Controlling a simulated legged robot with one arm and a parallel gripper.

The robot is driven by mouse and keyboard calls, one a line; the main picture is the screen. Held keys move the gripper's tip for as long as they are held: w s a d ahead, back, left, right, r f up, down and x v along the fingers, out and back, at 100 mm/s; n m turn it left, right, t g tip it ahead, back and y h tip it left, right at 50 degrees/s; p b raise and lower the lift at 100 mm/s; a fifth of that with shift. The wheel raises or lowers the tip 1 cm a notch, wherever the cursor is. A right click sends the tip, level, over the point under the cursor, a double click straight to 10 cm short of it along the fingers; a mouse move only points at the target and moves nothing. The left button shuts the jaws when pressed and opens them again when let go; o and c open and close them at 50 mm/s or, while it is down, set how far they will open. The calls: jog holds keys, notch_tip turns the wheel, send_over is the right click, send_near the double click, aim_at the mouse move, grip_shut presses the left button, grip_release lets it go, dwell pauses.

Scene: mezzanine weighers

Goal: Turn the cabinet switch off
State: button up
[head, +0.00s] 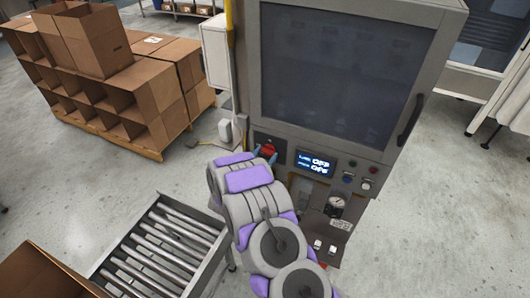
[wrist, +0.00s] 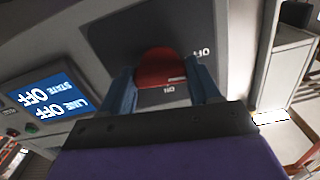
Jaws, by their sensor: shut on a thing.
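The grey cabinet (head: 350,148) stands in the centre of the head view, with a large dark window. Its red rotary switch (head: 268,149) sits on a dark plate at the lower left of the front. In the wrist view the red switch knob (wrist: 157,68) lies between the two blue fingers. My gripper (head: 266,154) is shut on the knob; in the wrist view the fingers (wrist: 160,82) flank it on both sides. The small display (head: 315,163) reads OFF on both lines, and the wrist view shows LINE OFF and STATE OFF (wrist: 45,98).
A roller conveyor (head: 222,238) lies at the lower left of the cabinet. Cardboard boxes (head: 95,40) stand on a pallet at the left. The floor at the right is clear.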

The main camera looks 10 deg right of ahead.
jog(key=shift+n+p, duration=0.4)
jog(key=shift+n, duration=0.2)
jog(key=shift+a+f, duration=0.1)
jog(key=o, duration=1.1)
jog(key=shift+w, duration=0.1)
jog(key=shift+c, duration=0.2)
jog(key=v, duration=1.7)
jog(key=shift+a+b, duration=0.2)
jog(key=shift+b, duration=0.25)
